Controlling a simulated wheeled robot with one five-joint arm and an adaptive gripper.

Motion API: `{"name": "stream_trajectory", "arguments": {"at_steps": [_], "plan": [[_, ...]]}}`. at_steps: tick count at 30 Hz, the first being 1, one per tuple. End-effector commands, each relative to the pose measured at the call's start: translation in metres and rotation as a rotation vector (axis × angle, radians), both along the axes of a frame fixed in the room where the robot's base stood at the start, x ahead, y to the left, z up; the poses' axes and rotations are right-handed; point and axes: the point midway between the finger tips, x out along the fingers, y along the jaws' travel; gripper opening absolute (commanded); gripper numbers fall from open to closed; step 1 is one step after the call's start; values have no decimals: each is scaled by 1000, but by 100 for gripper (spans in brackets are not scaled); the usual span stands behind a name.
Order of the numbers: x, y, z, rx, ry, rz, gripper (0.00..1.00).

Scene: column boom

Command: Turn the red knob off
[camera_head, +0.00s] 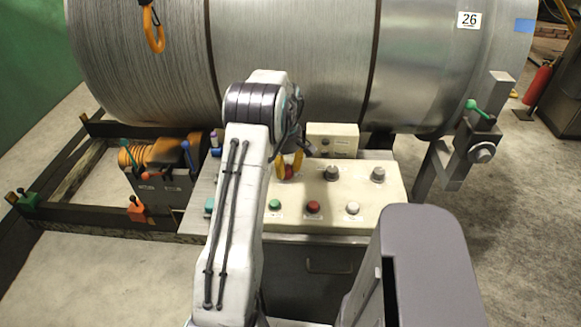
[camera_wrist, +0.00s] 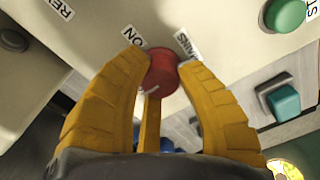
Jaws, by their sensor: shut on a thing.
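The red knob (camera_wrist: 161,72) is on the beige panel in the wrist view. It has a pale mark on its near side, and a label reading "ON" is beside it. In the head view the red knob (camera_head: 289,172) shows small at the back of the panel. My gripper (camera_wrist: 163,66) has yellow fingers, one on each side of the knob, shut on it. In the head view my gripper (camera_head: 289,165) reaches down to the knob from above, partly hidden by my arm.
The panel (camera_head: 385,208) also bears a green button (camera_head: 274,204), a red button (camera_head: 313,207), a white button (camera_head: 352,208) and dark knobs (camera_head: 331,173). A small beige box (camera_head: 333,139) stands behind. A large metal drum (camera_head: 300,60) fills the back.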

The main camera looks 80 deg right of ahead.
Motion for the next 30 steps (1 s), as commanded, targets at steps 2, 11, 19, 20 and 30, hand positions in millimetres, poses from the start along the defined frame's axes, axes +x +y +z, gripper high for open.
{"name": "stream_trajectory", "arguments": {"at_steps": [2, 11, 19, 20, 30], "plan": [[-1, 2, -3, 10, 0, -2, 1], [-1, 2, -2, 6, 0, -2, 50], [0, 1, -1, 2, 0, -1, 61], [0, 1, -1, 2, 0, -1, 61], [0, 0, 0, 1, 0, -7, 61]]}}
